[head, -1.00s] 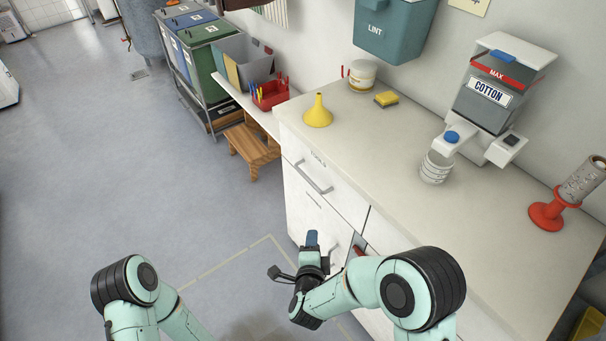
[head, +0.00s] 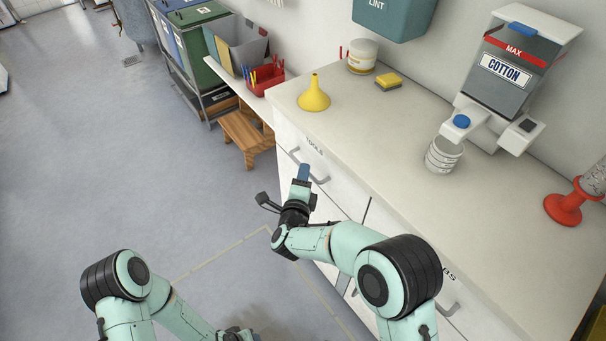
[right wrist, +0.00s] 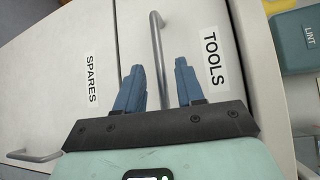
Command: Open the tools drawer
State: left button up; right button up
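The tools drawer (head: 328,171) is the top left drawer of the white cabinet below the counter, and it looks closed. Its label "TOOLS" and grey bar handle (head: 318,178) show in the head view. In the right wrist view the tools drawer front (right wrist: 195,45) fills the middle, and its handle (right wrist: 158,50) runs between the two blue fingers. My right gripper (right wrist: 160,85) is open, one finger on each side of the handle, with gaps visible. In the head view my right gripper (head: 303,175) is in front of the handle. My left gripper (head: 238,334) is partly cut off at the bottom edge.
Below is a drawer labelled "SPARES" (right wrist: 60,90) with its own handle. On the counter (head: 400,140) stand a yellow funnel (head: 314,97), a sponge (head: 388,81) and a cotton dispenser (head: 500,80). A wooden stool (head: 246,135) is left of the cabinet. The floor in front is clear.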

pick_arm(q)
jog(key=shift+w+a+f, duration=0.1)
jog(key=shift+w, duration=0.05)
pick_arm(e)
jog(key=shift+w+d+f, duration=0.1)
jog(key=shift+w+d, duration=0.05)
jog(key=shift+w, duration=0.6)
grip_shut()
jog(key=shift+s, duration=0.1)
